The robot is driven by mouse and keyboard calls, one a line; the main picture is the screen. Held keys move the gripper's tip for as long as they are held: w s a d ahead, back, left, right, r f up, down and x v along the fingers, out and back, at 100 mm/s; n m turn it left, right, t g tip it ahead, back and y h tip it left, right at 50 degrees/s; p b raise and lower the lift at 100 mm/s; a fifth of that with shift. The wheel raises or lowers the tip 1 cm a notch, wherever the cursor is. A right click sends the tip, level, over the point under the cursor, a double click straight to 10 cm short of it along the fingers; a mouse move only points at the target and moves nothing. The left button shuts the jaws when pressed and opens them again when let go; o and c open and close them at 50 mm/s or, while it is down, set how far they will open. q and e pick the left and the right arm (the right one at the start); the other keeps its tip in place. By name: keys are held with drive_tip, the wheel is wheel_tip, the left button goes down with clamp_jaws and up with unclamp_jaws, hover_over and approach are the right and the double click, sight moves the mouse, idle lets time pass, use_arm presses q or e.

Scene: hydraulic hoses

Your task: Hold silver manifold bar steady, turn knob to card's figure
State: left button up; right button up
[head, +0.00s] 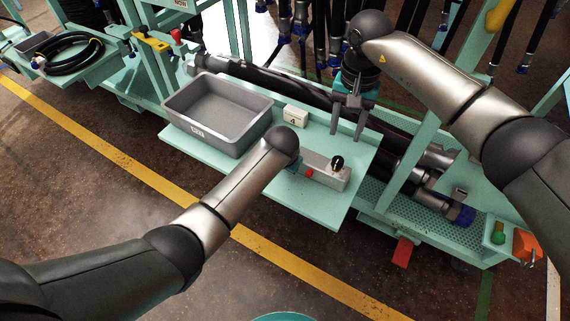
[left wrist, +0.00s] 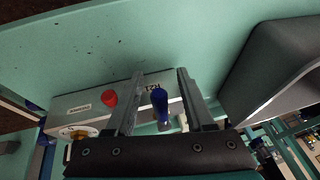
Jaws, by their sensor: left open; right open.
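The silver manifold bar (head: 325,174) lies on the green bench, with a black knob (head: 337,162) on its right end and a red part (head: 309,173). The card (head: 294,116) stands behind; its figure looks like a 4, but is small. My left gripper is hidden under its wrist in the head view. In the left wrist view my left gripper (left wrist: 160,74) is open, its fingers either side of a blue part (left wrist: 160,104) on the bar (left wrist: 75,108); I cannot tell whether they touch. My right gripper (head: 347,130) is open and empty, pointing down behind the knob.
A grey bin (head: 217,113) stands left of the bar; its wall (left wrist: 266,68) is close right of my left gripper in the wrist view. Black hoses run behind the bench. The bench front (head: 318,214) is clear.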

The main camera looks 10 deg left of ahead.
use_arm(q)
clamp_jaws()
idle(2.2)
